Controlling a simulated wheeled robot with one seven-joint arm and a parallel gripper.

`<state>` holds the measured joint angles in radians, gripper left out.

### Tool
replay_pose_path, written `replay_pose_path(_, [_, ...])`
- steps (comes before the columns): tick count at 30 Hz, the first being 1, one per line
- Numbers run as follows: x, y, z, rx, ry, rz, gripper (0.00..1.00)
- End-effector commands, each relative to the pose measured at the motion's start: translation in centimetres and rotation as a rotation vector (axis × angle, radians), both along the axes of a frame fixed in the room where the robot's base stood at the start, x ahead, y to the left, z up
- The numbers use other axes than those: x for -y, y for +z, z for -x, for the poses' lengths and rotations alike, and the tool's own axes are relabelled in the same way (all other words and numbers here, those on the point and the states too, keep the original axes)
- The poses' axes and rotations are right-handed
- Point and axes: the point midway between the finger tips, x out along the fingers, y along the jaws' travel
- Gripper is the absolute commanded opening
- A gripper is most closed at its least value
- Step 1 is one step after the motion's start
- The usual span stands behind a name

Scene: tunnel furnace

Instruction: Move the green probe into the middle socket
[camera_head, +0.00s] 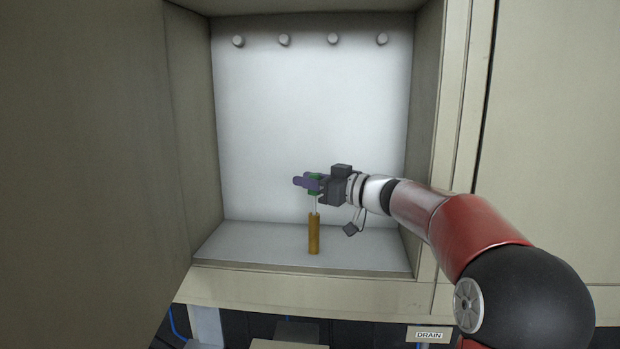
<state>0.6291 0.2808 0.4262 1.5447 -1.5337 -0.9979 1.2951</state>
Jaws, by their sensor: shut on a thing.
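An orange-brown upright cylinder (314,235) stands on the chamber floor directly below the shaft. The shaft's lower end meets the cylinder's top in the picture; I cannot tell whether it is inside, touching or behind it. This cylinder is the only socket-like thing I see.
The chamber floor (245,243) is bare on both sides of the cylinder. Several round knobs (284,40) line the top of the back wall. A large panel (85,170) stands at the left, and a wall edges the chamber at the right. A DRAIN label (429,335) is below.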

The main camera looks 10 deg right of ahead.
Motion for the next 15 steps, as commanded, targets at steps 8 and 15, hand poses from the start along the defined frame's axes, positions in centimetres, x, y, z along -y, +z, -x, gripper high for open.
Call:
replay_pose_path(8, [-0.02, -0.18, 0.01, 0.001, 0.0, -0.001, 0.02])
replay_pose_path(15, [-0.02, -0.54, 0.01, 0.0, 0.0, 0.0, 0.02])
